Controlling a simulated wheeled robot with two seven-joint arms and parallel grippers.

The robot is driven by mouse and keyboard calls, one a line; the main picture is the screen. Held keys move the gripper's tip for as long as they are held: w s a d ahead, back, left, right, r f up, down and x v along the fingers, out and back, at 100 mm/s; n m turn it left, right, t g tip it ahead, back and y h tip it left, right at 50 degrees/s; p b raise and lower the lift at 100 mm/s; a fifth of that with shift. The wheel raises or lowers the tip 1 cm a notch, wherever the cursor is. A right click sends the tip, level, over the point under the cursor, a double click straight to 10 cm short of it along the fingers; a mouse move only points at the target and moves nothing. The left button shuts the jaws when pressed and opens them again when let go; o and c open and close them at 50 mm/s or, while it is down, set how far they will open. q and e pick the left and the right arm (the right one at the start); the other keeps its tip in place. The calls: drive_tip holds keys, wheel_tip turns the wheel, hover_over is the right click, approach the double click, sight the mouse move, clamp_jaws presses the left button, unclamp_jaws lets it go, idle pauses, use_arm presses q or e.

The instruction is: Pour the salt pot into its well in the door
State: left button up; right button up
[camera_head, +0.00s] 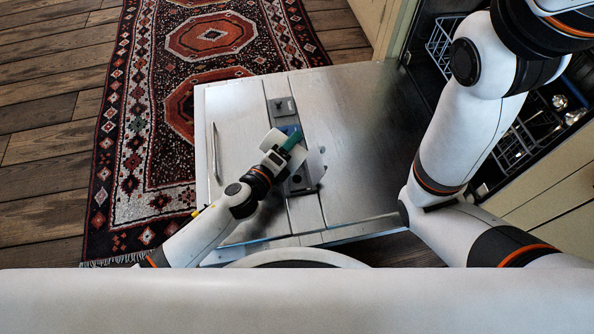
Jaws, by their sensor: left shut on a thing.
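The open dishwasher door (370,130) lies flat, its steel inner face up. A grey dispenser strip (307,212) runs along it. Just below the gripper, a dark round well (297,180) shows in the strip, beside a raised grey flap (316,165). My right arm reaches up at the right, and its gripper is out of view.
Dish racks (515,150) with some metal items show inside the dishwasher at the right. A patterned rug (150,140) lies on the wooden floor (45,150) to the left. The door's right half is bare. A slim handle (215,150) runs near its left edge.

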use_arm(q)
drive_tip(key=shift+d+r, duration=0.1)
drive_tip(key=shift+r, duration=0.05)
idle(0.4)
drive_tip(key=shift+a+f+b, duration=0.2)
drive_tip(key=shift+f+b, duration=0.35)
drive_tip(key=shift+f, duration=0.2)
drive_tip(key=n, duration=0.1)
drive_tip(key=a+n, duration=0.1)
drive_tip(key=shift+w+r+n+g+h+p, duration=0.3)
drive_tip(key=shift+w+r+g+h+p, duration=0.05)
drive_tip(key=shift+w+r+g+h, duration=0.05)
drive_tip(key=shift+r+n+h, duration=0.3)
drive_tip(key=shift+n, duration=0.4)
